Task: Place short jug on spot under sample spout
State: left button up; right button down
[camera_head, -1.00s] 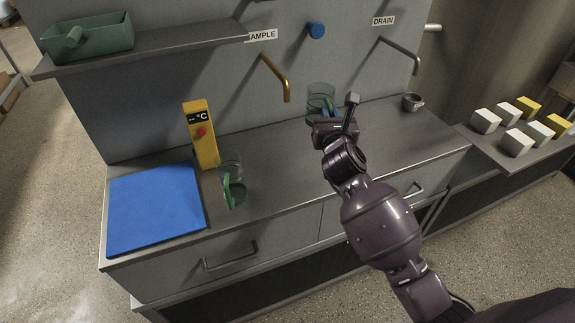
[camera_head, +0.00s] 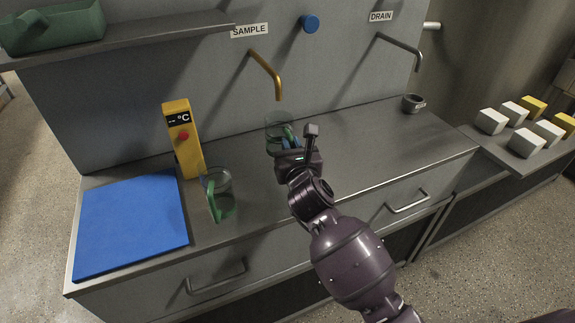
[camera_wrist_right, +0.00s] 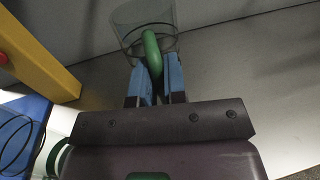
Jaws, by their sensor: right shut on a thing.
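My right gripper (camera_head: 291,146) is shut on the green handle of a clear jug (camera_head: 275,124), which is upright. In the right wrist view, the blue fingers (camera_wrist_right: 155,84) pinch the green handle (camera_wrist_right: 152,52), with the clear jug (camera_wrist_right: 140,18) beyond. The brass sample spout (camera_head: 266,74) has its tip just above the jug's rim in the head view. I cannot tell whether the jug touches the counter, as the gripper hides part of its base. A second clear jug with a green handle (camera_head: 217,200) stands on the counter at left. My left gripper is not in view.
A yellow temperature device (camera_head: 184,142) and a blue mat (camera_head: 130,225) are at left. A grey drain spout (camera_head: 402,47) and a small dark cup (camera_head: 412,103) are at right. The counter (camera_head: 375,150) is clear between the held jug and the cup.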

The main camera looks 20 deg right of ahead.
jog(key=shift+f, duration=0.7)
notch_tip(320, 180, down, 4)
jog(key=shift+f+b, duration=0.15)
jog(key=shift+b, duration=0.85)
jog(key=shift+r, duration=0.25)
jog(key=shift+f, duration=0.25)
jog(key=c, duration=1.2)
grip_release()
jog(key=shift+o, duration=0.2)
